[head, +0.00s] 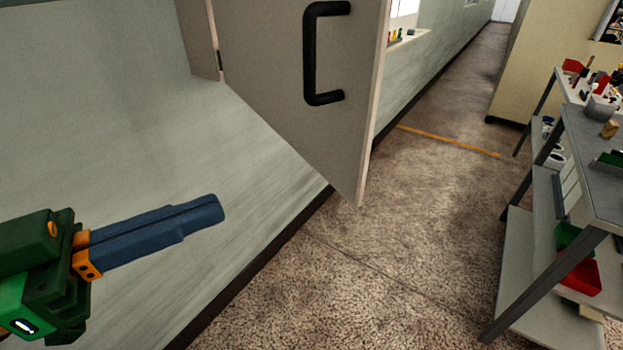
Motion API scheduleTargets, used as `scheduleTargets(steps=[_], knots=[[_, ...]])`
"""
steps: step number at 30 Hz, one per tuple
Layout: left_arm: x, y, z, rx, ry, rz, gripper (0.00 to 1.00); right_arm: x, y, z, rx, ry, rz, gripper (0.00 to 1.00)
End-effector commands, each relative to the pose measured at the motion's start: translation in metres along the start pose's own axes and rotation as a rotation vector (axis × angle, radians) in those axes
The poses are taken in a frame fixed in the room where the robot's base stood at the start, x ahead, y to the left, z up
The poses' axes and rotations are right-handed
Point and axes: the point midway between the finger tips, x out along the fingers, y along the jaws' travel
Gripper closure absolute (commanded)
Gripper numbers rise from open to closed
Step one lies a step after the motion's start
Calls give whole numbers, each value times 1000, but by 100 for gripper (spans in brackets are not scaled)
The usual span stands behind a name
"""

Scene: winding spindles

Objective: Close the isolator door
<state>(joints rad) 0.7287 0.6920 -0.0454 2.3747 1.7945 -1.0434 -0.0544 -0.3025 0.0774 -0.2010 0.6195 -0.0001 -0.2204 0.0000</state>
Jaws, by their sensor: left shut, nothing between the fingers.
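The isolator door (275,65) is a light grey panel that stands open, swung out from the wall over the floor. Its hinge side is at the left, with a dark hinge on a narrow frame piece (202,40). A black bar handle (310,55) is fixed upright on the face toward me. My left gripper (222,209) is shut and empty, its blue fingers together, pointing right. It is below and left of the door, apart from it and from the handle. My right gripper is not in view.
The pale green wall (110,120) runs along the left with a dark skirting. A grey shelf bench (590,135) with bins and small parts stands at the right. The speckled floor (400,260) between them is clear, with an orange line (450,140) farther back.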

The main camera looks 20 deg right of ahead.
Motion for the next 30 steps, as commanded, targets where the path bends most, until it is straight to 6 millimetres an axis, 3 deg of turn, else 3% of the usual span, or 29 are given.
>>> scheduleTargets(steps=[6, 18, 24, 30], knots=[[40, 1, -8, -6, 6, 6, 100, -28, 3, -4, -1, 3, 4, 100], [120, 0, -6, -8, 6, 2, 100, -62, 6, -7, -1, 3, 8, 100], [135, -1, -3, -6, 6, -1, 100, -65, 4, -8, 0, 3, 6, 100], [136, -1, -1, -6, 5, -2, 100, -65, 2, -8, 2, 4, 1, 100]])
